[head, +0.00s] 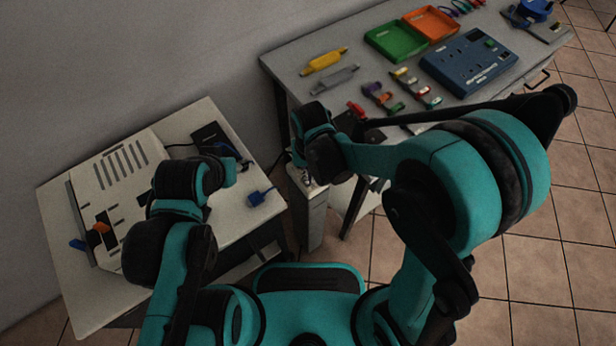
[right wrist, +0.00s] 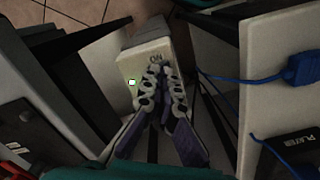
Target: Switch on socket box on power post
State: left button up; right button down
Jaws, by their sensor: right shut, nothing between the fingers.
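The power post (head: 313,222) stands upright between the two tables, and its pale top, the socket box (right wrist: 128,65), shows in the right wrist view. The box carries an "ON" label and a small bright, green-edged light (right wrist: 131,82). My right gripper (right wrist: 160,72) is shut and empty, with its fingertips at the box's top face just below the label. I cannot tell whether they touch it, and they hide the switch area. In the head view my right gripper (head: 309,178) is over the post's top. My left arm is over the left table, its fingers not clearly visible.
The left table (head: 75,290) holds a slotted pale casing (head: 118,165), a black adapter (head: 212,135) and a blue plug (head: 262,196) near its right edge. The right table (head: 300,60) holds green (head: 390,42) and orange (head: 432,24) trays, a blue socket panel (head: 468,62) and several connectors.

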jog(key=shift+r+p, duration=2.85)
jog(key=shift+r, duration=0.7)
jog(key=s+d+r+t, duration=0.2)
jog(key=d+r, duration=0.4)
jog(key=d, duration=0.3)
jog(key=s+d+r+m+t, duration=0.1)
jog(key=s+d+r+t, duration=0.2)
jog(key=d+r+t, duration=0.2)
jog(key=d+r, duration=0.2)
jog(key=d, duration=0.2)
jog(key=shift+r, duration=0.3)
